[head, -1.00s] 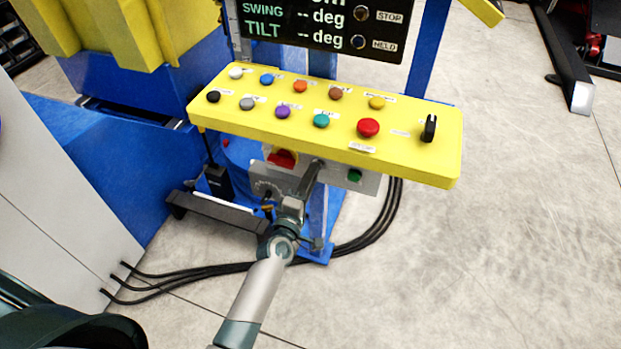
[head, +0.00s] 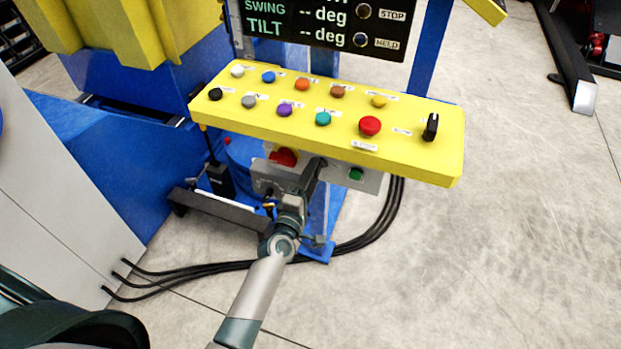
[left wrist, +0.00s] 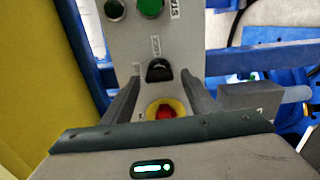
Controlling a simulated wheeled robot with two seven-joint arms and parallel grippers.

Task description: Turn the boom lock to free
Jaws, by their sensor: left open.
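A black knob (left wrist: 158,70) sits on a grey control box in the left wrist view; its label is too small to read. My left gripper (left wrist: 161,80) is open, with one finger on each side, its tips close to this knob and nothing held. I cannot tell if they touch it. In the head view my left gripper (head: 314,172) reaches the grey box (head: 371,183) under the yellow panel and hides the knob. A black selector (head: 430,127) stands upright on the panel's right end. I cannot read which is the boom lock. My right gripper is not in view.
A red knob on yellow (left wrist: 165,111) lies between my finger bases, and a green button (left wrist: 150,5) is beyond the black knob. The yellow panel (head: 225,112) with several coloured buttons overhangs the grey box.

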